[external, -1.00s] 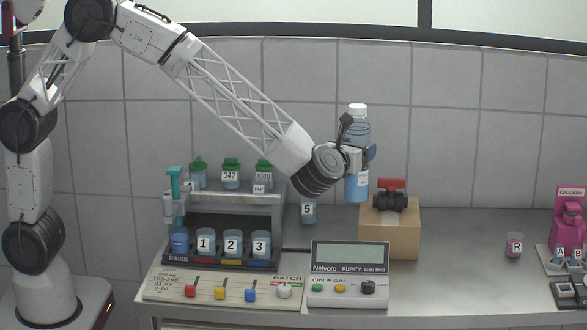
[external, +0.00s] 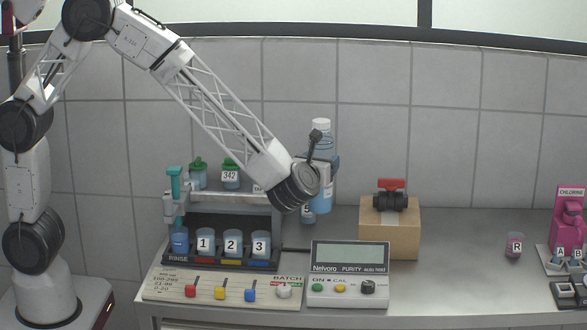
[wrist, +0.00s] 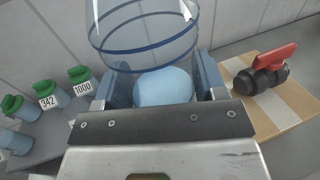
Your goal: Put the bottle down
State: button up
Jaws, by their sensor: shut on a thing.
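The bottle (external: 322,196) is clear with a white cap and blue liquid inside. It stands upright in my gripper (external: 326,168), which is shut around its middle. In the external view it is to the right of the rack, in front of the tiled wall, and its lower end overlaps the cup marked 5 (external: 307,212). I cannot tell whether its base touches the counter. In the wrist view the bottle (wrist: 145,30) sits between the two blue-grey fingers (wrist: 160,88), its upper part cut off by the frame edge.
The rack (external: 278,225) with green-capped bottles and numbered cups stands left. A purity meter (external: 349,256) is in front. A cardboard box (external: 390,238) with a red-handled valve (external: 391,195) is right. The counter (external: 465,250) is clear between that box and the cup marked R (external: 514,246).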

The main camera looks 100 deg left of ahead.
aim_at(316, 204)
dwell(0.3)
jog(key=shift+f, duration=3.15)
jog(key=shift+f, duration=2.05)
jog(key=o, duration=1.2)
jog(key=shift+c, duration=0.2)
jog(key=v, duration=1.2)
